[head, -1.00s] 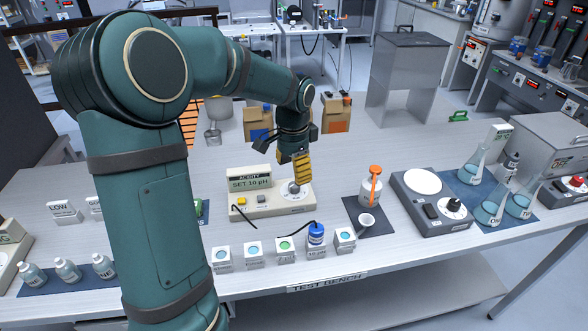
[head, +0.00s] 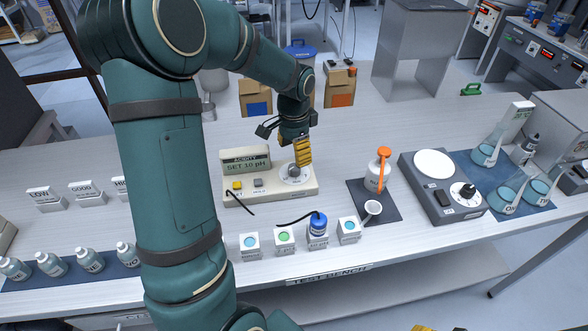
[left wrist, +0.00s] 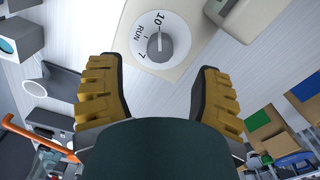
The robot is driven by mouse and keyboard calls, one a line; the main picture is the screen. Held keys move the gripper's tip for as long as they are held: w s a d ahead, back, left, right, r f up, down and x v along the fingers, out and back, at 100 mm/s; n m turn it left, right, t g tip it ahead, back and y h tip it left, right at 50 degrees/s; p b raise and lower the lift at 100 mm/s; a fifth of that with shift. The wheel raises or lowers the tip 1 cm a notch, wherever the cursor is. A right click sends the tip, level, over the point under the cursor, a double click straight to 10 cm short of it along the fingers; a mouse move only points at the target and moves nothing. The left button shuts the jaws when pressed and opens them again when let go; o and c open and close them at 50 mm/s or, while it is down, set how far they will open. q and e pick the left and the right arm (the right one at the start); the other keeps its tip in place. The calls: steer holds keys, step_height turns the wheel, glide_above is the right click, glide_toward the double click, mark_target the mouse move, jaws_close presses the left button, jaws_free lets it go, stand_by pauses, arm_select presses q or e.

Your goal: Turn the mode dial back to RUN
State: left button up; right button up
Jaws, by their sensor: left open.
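The mode dial (head: 294,173) is a grey knob on a white disc at the right of the cream acidity meter (head: 270,196). The meter's display (head: 246,163) reads SET 10 pH. In the left wrist view the dial (left wrist: 158,45) has the marks 10, RUN and 7, and its knob ridge lines up roughly with the 10. My left gripper (head: 300,158) is above the dial, pointing down. In the left wrist view its yellow-padded fingers (left wrist: 159,72) are spread wide and empty, with the dial ahead between them. My right gripper may be the yellow sliver (head: 424,327) at the bottom edge.
A bottle with an orange top (head: 378,170) and a small white cup (head: 371,211) stand right of the meter. Several labelled blocks and a blue-capped probe (head: 318,223) are in front, its cable curving toward the meter. A grey stirrer (head: 470,205) is farther right.

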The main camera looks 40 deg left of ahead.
mark_target(294, 167)
arm_select(q)
step_height(294, 167, down, 6)
steer(key=shift+f+b, duration=0.2)
steer(key=shift+b, duration=0.3)
jaws_close()
